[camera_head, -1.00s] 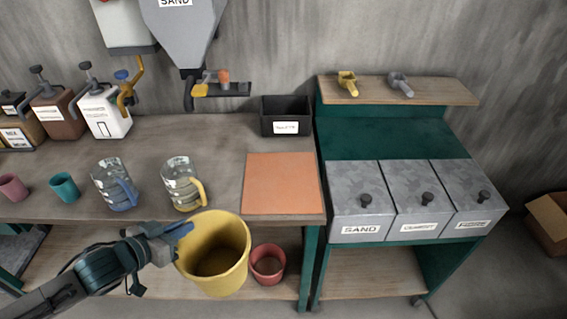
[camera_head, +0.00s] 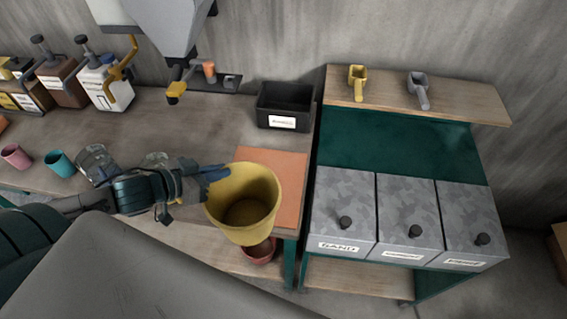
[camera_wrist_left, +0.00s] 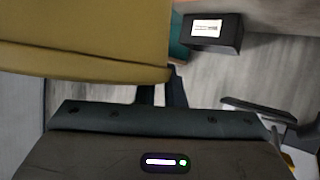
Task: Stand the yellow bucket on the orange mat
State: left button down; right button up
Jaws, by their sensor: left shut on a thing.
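The yellow bucket (camera_head: 243,203) is held upright in the head view, in front of the orange mat's near left part. The orange mat (camera_head: 289,185) lies on the bench near its right end and is partly hidden by the bucket. My left gripper (camera_head: 214,178) is shut on the bucket's left rim. In the left wrist view the bucket (camera_wrist_left: 85,40) fills the upper left, with the gripper fingers (camera_wrist_left: 160,92) at its edge. I cannot tell how high the bucket is above the bench. My right gripper is not in view.
A black bin (camera_head: 284,105) stands behind the mat. Two glass jugs, one at the left (camera_head: 95,165), are partly hidden by my left arm. A red pot (camera_head: 260,252) is below the bucket on the lower shelf. A lidded sand bin (camera_head: 345,205) stands to the right.

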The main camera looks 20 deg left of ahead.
pick_arm(q)
jog(key=w+a+f+b, duration=0.1)
jog(key=w+f+b, duration=0.1)
jog(key=w, duration=0.5)
jog(key=w+a+f+b, duration=0.2)
jog(key=w+b, duration=0.3)
jog(key=w, duration=0.3)
jog(key=shift+w+f, duration=0.15)
jog(key=shift+f, duration=0.2)
jog(key=c, duration=1.5)
grip_release()
